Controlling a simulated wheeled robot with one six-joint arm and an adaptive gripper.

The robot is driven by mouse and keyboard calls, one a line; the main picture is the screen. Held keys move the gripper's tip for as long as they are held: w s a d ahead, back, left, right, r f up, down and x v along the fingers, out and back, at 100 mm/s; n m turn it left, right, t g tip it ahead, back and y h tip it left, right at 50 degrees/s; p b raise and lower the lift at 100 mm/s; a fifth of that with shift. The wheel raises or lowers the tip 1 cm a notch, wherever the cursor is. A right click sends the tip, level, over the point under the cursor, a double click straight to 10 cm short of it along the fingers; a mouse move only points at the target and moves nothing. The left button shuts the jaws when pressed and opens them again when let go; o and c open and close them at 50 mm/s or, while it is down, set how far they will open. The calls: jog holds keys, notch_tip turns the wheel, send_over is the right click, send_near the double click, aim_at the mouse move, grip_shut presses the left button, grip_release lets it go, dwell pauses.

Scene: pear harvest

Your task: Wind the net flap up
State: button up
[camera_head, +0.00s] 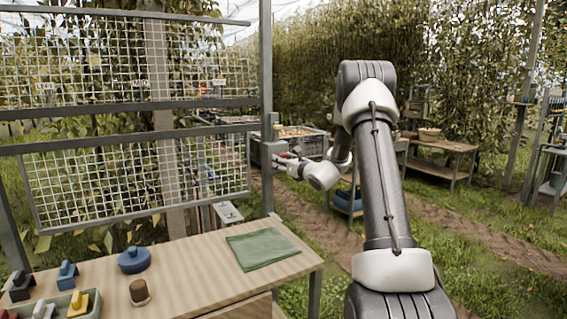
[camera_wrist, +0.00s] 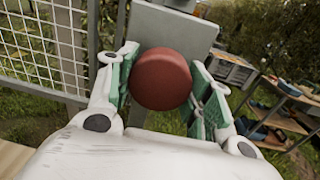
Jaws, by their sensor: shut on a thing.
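The net flap (camera_head: 110,180) is a white mesh panel in a grey frame. It hangs tilted under the grey crossbar at the left of the head view. Mesh also shows at the left of the wrist view (camera_wrist: 35,45). A round red knob (camera_wrist: 161,79) sits in front of a grey box on the post. My gripper (camera_head: 284,160) is beside the post, right of the flap. In the wrist view, its green-padded fingers (camera_wrist: 160,90) are closed around the knob, one on each side. The knob's shaft is hidden behind it.
A wooden table (camera_head: 190,260) stands below the flap, with a green cloth (camera_head: 262,248), a blue round thing (camera_head: 134,260) and small blocks. Another mesh panel (camera_head: 150,60) is above the crossbar. A shelf (camera_wrist: 285,110) with items stands at right in the wrist view.

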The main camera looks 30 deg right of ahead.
jog(key=shift+f+m, duration=0.15)
jog(key=shift+m, duration=2.25)
jog(key=shift+a+m, duration=0.1)
jog(key=shift+m, duration=2.5)
jog(key=shift+m+t+h, duration=0.3)
jog(key=shift+m+h, duration=0.1)
jog(key=shift+m, duration=2.3)
jog(key=shift+a+m, duration=0.1)
jog(key=shift+m, duration=2.4)
jog(key=o, duration=1)
jog(key=shift+r, duration=0.2)
jog(key=shift+o, duration=0.2)
